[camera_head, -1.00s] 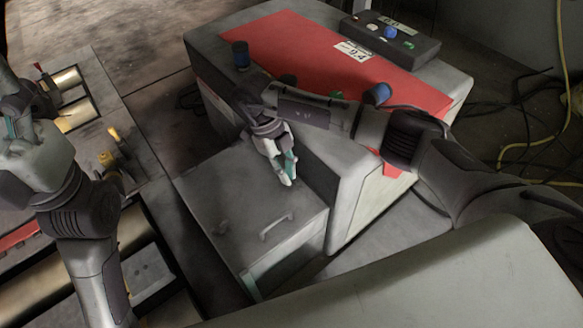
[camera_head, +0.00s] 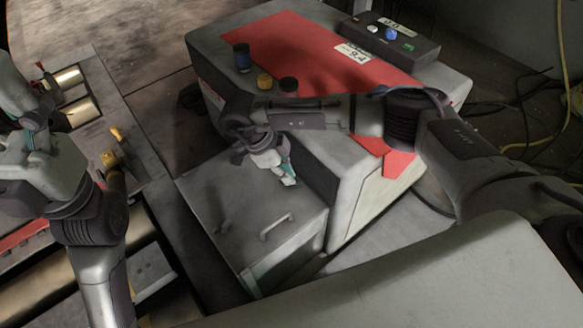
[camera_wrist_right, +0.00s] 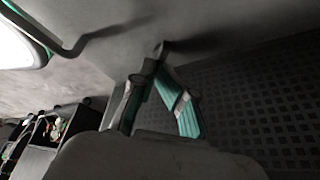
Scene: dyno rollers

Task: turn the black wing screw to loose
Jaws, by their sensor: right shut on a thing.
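The black wing screw (camera_wrist_right: 161,50) shows small and dark at the fingertips in the right wrist view, on a grey metal surface. My right gripper (camera_wrist_right: 152,84) is shut on it, with teal and grey finger pads on either side. In the head view, my right gripper (camera_head: 287,179) points down at the top of the grey box (camera_head: 240,238), near its right side. The screw is hidden by the fingers there. My left gripper (camera_head: 38,140) hangs at the left edge of the head view, over the rollers, away from the box. Its jaw state is unclear.
The grey box has a bar handle (camera_head: 278,226). Rollers (camera_head: 66,78) lie at left. Cables (camera_head: 535,90) lie at right.

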